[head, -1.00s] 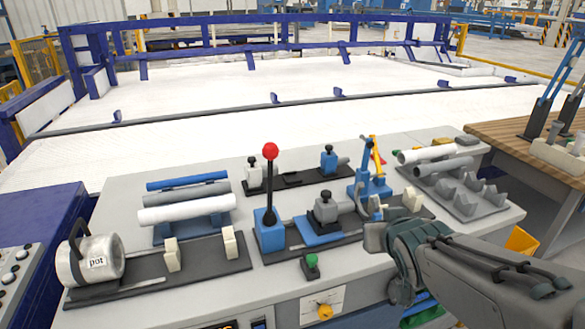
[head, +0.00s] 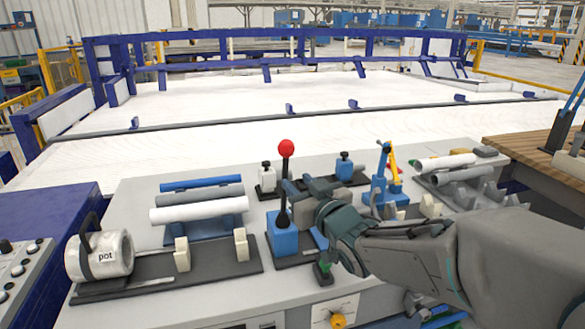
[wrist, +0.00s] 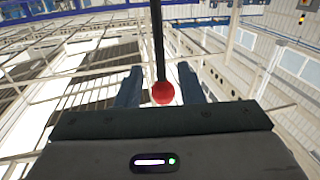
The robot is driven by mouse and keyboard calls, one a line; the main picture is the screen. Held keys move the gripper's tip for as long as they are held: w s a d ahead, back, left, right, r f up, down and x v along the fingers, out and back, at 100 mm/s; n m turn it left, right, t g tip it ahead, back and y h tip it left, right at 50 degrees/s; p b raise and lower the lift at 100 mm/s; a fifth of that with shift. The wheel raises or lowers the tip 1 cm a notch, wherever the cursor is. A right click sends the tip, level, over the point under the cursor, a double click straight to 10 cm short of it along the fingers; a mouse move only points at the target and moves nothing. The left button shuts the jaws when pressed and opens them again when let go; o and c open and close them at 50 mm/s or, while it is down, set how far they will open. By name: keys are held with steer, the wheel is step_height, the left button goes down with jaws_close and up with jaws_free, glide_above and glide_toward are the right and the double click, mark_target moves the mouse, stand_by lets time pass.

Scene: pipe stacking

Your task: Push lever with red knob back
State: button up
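The lever is a black rod with a red knob (head: 286,148), standing about upright on a blue base (head: 283,238) in the middle of the bench. My gripper (head: 290,190) is at the rod, below the knob, reaching in from the right in the head view. In the wrist view the red knob (wrist: 163,93) shows between the two fingers of my gripper (wrist: 158,75), which are spread apart. The rod runs away from the knob toward the top of that view. I cannot tell whether a finger touches the rod.
Blue, grey and white pipes (head: 200,206) lie on a rack left of the lever. A green button (head: 323,272) is in front. A blue and yellow device (head: 385,180) and a grey pipe holder (head: 470,192) stand right.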

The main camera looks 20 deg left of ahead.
mark_target(287, 171)
steer(key=x, duration=0.9)
steer(key=shift+w, duration=0.2)
steer(key=shift+c, duration=0.2)
jaws_close()
steer(key=shift+p, duration=0.3)
